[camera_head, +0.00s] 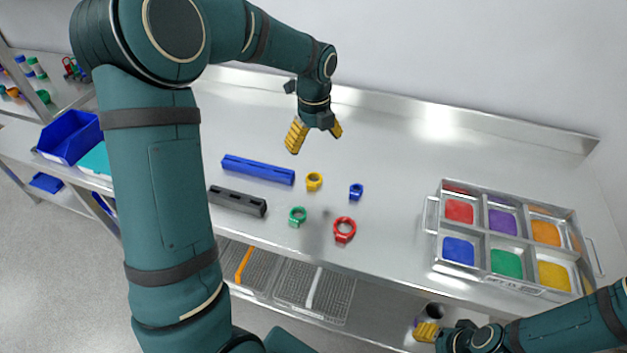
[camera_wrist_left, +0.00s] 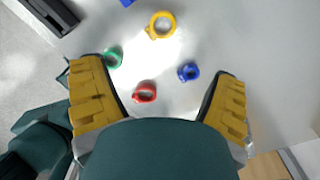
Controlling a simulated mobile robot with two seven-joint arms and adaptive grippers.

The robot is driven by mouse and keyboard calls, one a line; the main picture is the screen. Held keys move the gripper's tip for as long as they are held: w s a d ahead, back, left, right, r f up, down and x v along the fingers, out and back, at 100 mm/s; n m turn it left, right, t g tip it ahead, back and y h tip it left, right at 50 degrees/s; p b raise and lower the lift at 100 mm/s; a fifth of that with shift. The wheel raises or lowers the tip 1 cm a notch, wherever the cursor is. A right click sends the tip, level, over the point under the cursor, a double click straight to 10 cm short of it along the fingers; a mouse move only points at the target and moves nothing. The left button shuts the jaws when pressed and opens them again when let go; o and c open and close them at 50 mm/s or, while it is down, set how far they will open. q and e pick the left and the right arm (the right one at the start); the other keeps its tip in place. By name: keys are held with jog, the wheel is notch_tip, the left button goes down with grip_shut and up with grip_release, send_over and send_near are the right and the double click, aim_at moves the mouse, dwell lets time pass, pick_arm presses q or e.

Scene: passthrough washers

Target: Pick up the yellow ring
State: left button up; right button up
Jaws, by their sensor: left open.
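The yellow ring (camera_head: 314,181) lies on the steel table, right of the blue bar and left of the blue ring (camera_head: 356,191). In the left wrist view the yellow ring (camera_wrist_left: 161,25) is near the top, ahead of the fingers. My left gripper (camera_head: 314,138) is open and empty, above the table and behind the yellow ring. Its yellow fingers stand wide apart in the left wrist view (camera_wrist_left: 160,95). The green ring (camera_head: 297,216) and red ring (camera_head: 344,230) lie nearer the front edge. My right gripper (camera_head: 427,332) is at the lower right, by a dark cup; its opening is unclear.
A blue slotted bar (camera_head: 258,169) and a black slotted bar (camera_head: 237,201) lie left of the rings. A metal tray (camera_head: 436,222) with coloured compartments stands at the right. Blue bins (camera_head: 70,137) are at the left. A raised ledge runs along the back.

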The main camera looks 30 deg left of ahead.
pick_arm(q)
jog(key=b, duration=0.2)
send_over(314, 178)
jog(key=s+d, duration=0.1)
jog(key=s, duration=0.1)
notch_tip(314, 178, down, 8)
jog(key=shift+w+f, duration=0.1)
jog(key=shift+f, duration=0.05)
jog(key=shift+w+f+b, duration=0.2)
jog(key=shift+f+b, duration=0.3)
jog(key=shift+f, duration=2.1)
jog(key=c, duration=1.1)
